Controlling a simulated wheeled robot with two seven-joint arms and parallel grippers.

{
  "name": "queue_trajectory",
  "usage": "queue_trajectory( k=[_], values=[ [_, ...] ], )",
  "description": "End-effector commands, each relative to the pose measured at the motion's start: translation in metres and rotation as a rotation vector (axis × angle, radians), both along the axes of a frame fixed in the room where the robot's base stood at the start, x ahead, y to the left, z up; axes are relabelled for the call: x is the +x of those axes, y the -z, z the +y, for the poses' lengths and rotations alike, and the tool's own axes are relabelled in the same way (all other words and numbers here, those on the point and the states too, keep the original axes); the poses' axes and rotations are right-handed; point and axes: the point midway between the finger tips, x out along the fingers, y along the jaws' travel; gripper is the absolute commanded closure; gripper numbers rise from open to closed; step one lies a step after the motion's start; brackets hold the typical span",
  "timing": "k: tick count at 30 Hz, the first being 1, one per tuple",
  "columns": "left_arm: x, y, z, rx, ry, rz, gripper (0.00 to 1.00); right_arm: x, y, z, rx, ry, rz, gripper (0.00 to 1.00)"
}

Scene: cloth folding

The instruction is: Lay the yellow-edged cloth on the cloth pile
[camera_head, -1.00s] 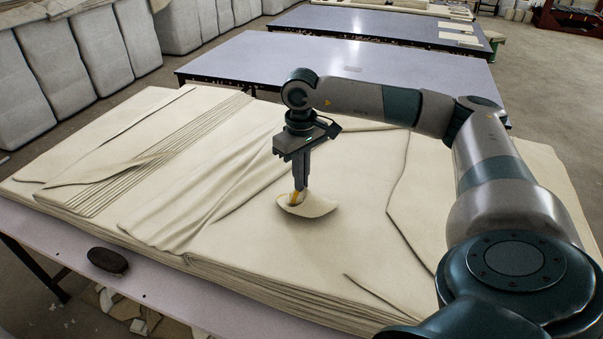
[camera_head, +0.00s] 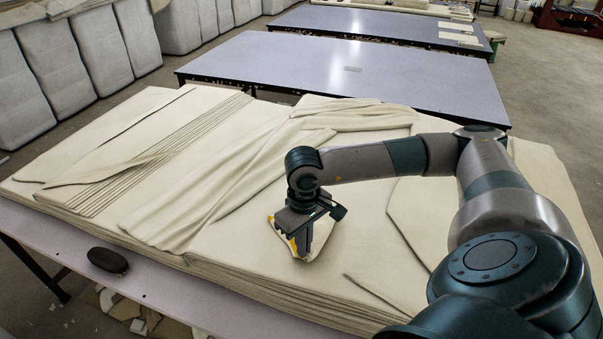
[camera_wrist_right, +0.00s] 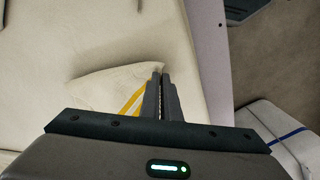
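The yellow-edged cloth (camera_head: 324,233) is a small cream piece lying on the large cream cloth pile (camera_head: 235,245), right of the middle. My right gripper (camera_head: 302,256) points down over it, with its fingertips low at the cloth's near edge. In the right wrist view the cloth (camera_wrist_right: 105,88) spreads left from the fingers, and its yellow strip shows beside them. The right gripper (camera_wrist_right: 160,72) has its fingers close together, with a cloth corner at the tips. The fingers and wrist hide part of the cloth. My left gripper is not in view.
The pile rests on a pale table (camera_head: 190,302). A dark oval object (camera_head: 108,261) lies on its front edge. Loose folds and layered cloth cover the pile's left part. Two blue-grey tables (camera_head: 340,75) stand behind, and grey padded blocks (camera_head: 70,70) stand back left.

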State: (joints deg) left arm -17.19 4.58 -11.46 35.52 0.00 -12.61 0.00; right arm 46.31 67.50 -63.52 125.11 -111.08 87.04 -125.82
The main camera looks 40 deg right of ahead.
Motion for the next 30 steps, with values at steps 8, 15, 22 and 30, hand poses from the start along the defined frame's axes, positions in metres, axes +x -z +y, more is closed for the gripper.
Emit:
queue_trajectory(
  k=[8,15,22,30],
  values=[
    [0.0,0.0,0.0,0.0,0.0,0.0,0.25,-0.014,0.015,0.011,0.0,-0.001,0.0,1.0],
    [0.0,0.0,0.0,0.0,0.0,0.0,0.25,-0.015,0.016,0.012,0.0,0.0,0.0,1.0],
    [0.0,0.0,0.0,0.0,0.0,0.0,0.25,-0.015,0.016,0.012,0.0,0.0,0.0,0.69],
    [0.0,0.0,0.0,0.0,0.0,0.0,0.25,-0.014,0.016,0.012,0.0,0.0,0.0,0.61]
  ],
)
